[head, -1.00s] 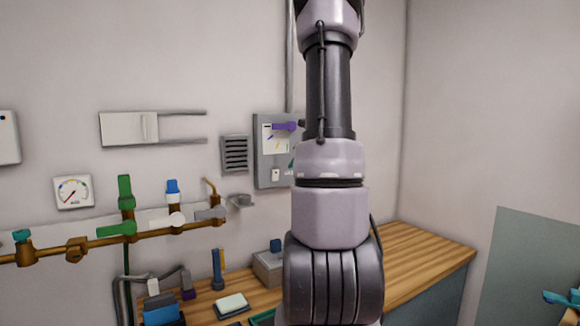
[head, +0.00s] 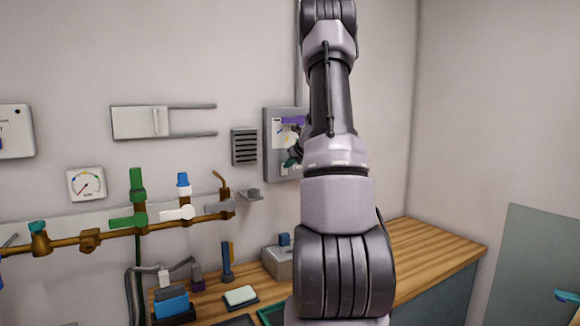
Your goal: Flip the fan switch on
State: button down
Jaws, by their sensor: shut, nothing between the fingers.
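A grey panel box (head: 271,150) hangs on the back wall, partly behind my arm. It has a pale label plate and a purple lever (head: 292,120) near its top. A small dark green part (head: 290,163) shows low on the box, at the edge of my arm. I cannot tell which part is the fan switch or how it is set. My arm stands upright in front and covers the box's right side. My gripper does not show clearly; it is out of sight or hidden behind the arm.
A dark vent grille (head: 244,146) is left of the box. Brown pipework with green, blue and white valves (head: 138,200) and a gauge (head: 86,184) line the wall at left. Several small items lie on the wooden bench (head: 430,254), whose right part is clear.

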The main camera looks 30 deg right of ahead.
jog(key=shift+w+r, duration=0.2)
jog(key=shift+w, duration=0.25)
jog(key=shift+r, duration=0.15)
jog(key=shift+r, duration=0.65)
jog(key=shift+s, duration=0.1)
